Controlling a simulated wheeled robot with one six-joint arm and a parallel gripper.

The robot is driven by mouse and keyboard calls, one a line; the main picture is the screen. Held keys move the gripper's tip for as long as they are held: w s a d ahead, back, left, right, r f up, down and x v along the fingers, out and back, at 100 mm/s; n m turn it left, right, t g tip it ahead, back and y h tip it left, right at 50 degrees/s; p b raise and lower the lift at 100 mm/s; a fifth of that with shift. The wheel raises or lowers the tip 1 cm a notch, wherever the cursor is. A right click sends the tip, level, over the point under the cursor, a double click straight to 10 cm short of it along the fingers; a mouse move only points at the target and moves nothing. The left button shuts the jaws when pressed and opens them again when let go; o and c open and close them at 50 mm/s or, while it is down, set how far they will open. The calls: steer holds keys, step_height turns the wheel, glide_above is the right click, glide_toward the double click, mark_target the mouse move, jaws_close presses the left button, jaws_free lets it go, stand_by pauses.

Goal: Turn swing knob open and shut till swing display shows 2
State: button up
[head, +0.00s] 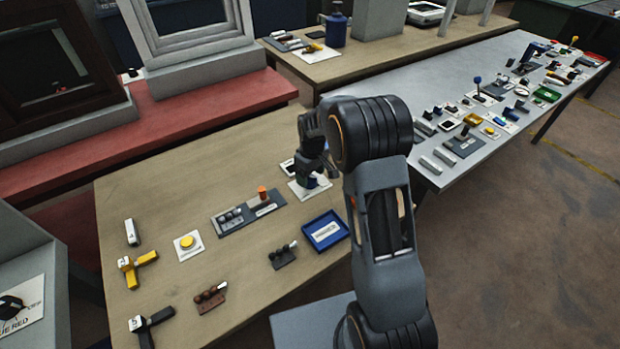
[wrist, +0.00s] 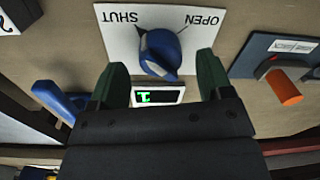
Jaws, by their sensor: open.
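The swing knob (wrist: 160,55) is blue and sits on a white plate (wrist: 112,42) marked SHUT and OPEN, upside down in the wrist view. The small swing display (wrist: 158,96) beside the plate shows a green figure that looks like an upside-down 1, partly cut off by my gripper body. My gripper (wrist: 162,78) is open, its green fingers apart on either side of the knob, with no clear contact. In the head view my gripper (head: 316,168) is over the plate (head: 298,190), hiding much of the knob.
A grey panel with an orange knob (head: 262,193) lies to the left of the plate in the head view. A blue tray (head: 342,238) is in front of it. A yellow button (head: 187,242) and several handles lie farther left. A blue part (wrist: 60,100) is close by.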

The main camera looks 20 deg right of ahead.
step_height(320, 180, up, 12)
steer(key=shift+d, duration=0.25)
steer(key=shift+w+f, duration=0.1)
steer(key=shift+w, duration=0.05)
stand_by(0.5)
steer(key=s+r+m+t+p, duration=0.1)
steer(key=s+r+m+t, duration=0.1)
steer(key=s, duration=0.9)
steer(key=s+a+r+m+t, duration=0.1)
steer(key=s+r+m+t, duration=0.1)
steer(key=s, duration=1)
steer(key=shift+s+r+m+h+p, duration=0.3)
steer(key=shift+r+m, duration=0.45)
steer(key=shift+m, duration=0.45)
steer(key=shift+w, duration=0.1)
